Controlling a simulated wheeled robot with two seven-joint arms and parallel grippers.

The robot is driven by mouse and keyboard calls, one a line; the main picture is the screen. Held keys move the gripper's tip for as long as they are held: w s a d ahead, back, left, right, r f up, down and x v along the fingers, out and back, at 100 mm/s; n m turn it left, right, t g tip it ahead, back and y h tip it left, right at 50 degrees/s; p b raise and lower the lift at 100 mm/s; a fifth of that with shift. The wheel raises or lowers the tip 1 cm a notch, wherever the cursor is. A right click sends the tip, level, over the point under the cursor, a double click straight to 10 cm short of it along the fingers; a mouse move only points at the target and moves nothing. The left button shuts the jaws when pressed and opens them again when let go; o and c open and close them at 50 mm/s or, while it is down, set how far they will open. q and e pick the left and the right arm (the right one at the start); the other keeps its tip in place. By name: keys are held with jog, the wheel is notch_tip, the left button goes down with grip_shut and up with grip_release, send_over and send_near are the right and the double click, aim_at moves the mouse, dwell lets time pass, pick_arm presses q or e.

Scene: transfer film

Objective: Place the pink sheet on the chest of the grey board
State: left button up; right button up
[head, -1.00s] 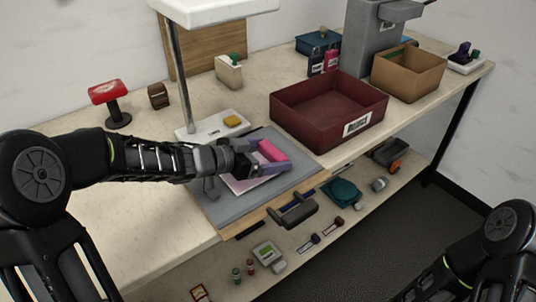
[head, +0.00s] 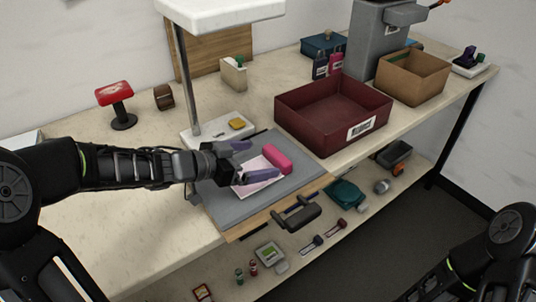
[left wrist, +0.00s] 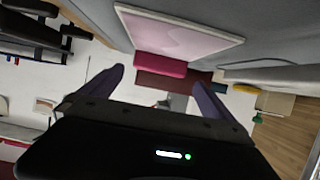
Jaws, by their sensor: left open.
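The pale pink sheet (head: 268,164) lies on the grey board (head: 230,208), with a bright pink bar (head: 279,158) along its right end. In the left wrist view the sheet (left wrist: 175,38) and the bar (left wrist: 160,65) appear ahead of my fingers. My left gripper (head: 264,159) is open and empty, its two purple fingers apart just left of the bar. The near finger hides part of the sheet. It also shows open in the left wrist view (left wrist: 158,78). No chest marking can be made out on the board. My right gripper is out of view.
A dark red bin (head: 330,112) stands right of the board and a cardboard box (head: 410,78) beyond it. A white lamp-like stand (head: 180,70) rises behind the board. A red-topped stand (head: 116,100) is at left. A lower shelf holds small items.

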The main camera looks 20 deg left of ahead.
pick_arm(q)
jog(key=p+v, duration=0.1)
jog(key=v, duration=0.5)
jog(key=shift+d+r, duration=0.1)
jog(key=shift+s, duration=0.1)
dwell(0.5)
